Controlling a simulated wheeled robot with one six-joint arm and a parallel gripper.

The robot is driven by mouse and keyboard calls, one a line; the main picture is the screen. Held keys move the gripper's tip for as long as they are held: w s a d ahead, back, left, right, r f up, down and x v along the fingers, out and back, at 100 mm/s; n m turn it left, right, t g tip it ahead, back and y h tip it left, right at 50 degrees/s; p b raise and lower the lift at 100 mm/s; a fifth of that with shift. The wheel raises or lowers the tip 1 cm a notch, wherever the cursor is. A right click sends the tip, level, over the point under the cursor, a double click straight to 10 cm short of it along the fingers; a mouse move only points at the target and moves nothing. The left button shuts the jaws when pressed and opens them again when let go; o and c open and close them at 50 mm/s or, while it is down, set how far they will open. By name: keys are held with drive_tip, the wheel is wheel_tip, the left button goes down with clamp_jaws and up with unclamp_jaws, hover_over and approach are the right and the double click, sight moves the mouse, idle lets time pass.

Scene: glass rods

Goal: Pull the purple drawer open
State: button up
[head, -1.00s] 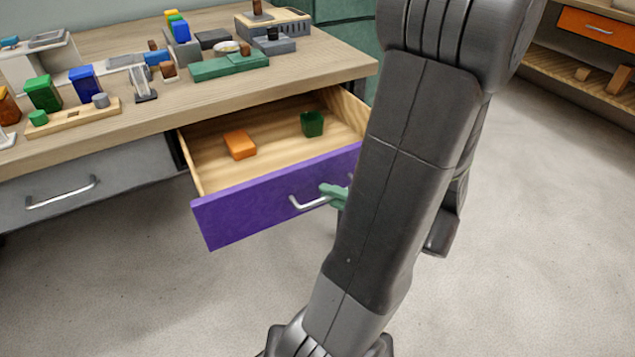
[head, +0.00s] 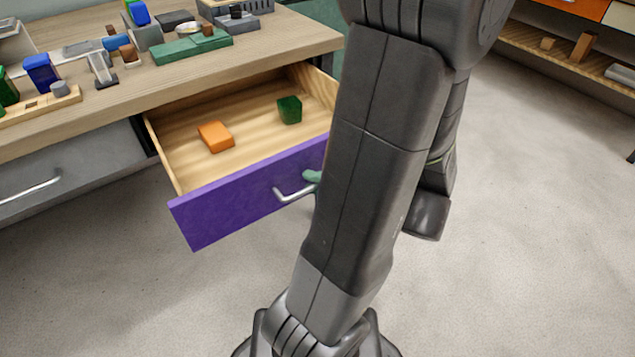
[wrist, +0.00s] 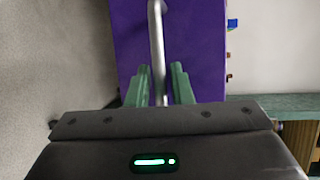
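The purple drawer (head: 245,203) stands well out from under the wooden table, its inside showing. Its silver bar handle (head: 288,195) is on the front; the right part is hidden behind my arm. In the wrist view, the purple front (wrist: 205,45) fills the upper middle, and the handle (wrist: 156,40) runs between the two green fingers of my gripper (wrist: 160,80). The fingers stand apart on both sides of the bar, with a gap visible, so my gripper looks open around it. In the head view one green fingertip shows just above the bar.
The wooden table (head: 120,100) holds several blocks and tools. A grey drawer (head: 70,175) is shut at the left. Bare floor lies in front and to the right.

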drive_tip(key=p+v, duration=0.2)
drive_tip(key=v, duration=1.2)
drive_tip(key=shift+w+a, duration=0.1)
idle(0.4)
drive_tip(key=b+x, duration=0.2)
drive_tip(key=x, duration=1.1)
drive_tip(key=shift+w+a, duration=0.15)
drive_tip(key=shift+a, duration=0.15)
